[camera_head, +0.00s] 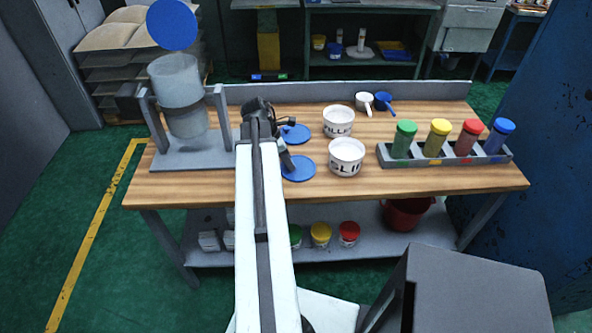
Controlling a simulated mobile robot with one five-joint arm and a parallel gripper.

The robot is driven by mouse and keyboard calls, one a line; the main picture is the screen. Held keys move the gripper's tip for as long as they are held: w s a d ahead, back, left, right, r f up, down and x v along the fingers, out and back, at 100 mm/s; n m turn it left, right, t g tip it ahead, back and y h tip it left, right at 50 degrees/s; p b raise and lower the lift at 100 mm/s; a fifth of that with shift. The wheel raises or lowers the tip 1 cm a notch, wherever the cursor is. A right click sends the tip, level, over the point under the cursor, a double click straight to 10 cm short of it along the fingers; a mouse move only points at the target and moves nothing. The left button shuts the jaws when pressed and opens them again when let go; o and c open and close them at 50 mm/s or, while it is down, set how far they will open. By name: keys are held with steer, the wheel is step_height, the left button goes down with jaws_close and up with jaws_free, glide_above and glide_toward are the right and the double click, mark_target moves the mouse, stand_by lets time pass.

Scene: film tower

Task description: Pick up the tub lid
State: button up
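Two flat round blue lids lie on the wooden bench. The nearer lid (299,168) is to the left of the front white tub, and the farther lid (296,134) is behind it. Two open white tubs with black lettering, the front one (346,157) and the rear one (338,121), stand to their right. My gripper (284,142) is dark and small, just left of the lids. My arm hides part of it, and I cannot tell its opening or whether it touches a lid. No lifted lid shows at it.
A grey stand (192,153) with a clear cylinder (180,93) and a blue disc (172,24) above it stands left. A white scoop (364,102) and a blue scoop (383,101) lie behind the tubs. A grey rack (446,156) of coloured-lidded jars stands right. Bare wood lies in front.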

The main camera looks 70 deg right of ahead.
jaws_close()
steer(key=shift+r, duration=0.1)
step_height(320, 180, up, 10)
steer(key=p, duration=1)
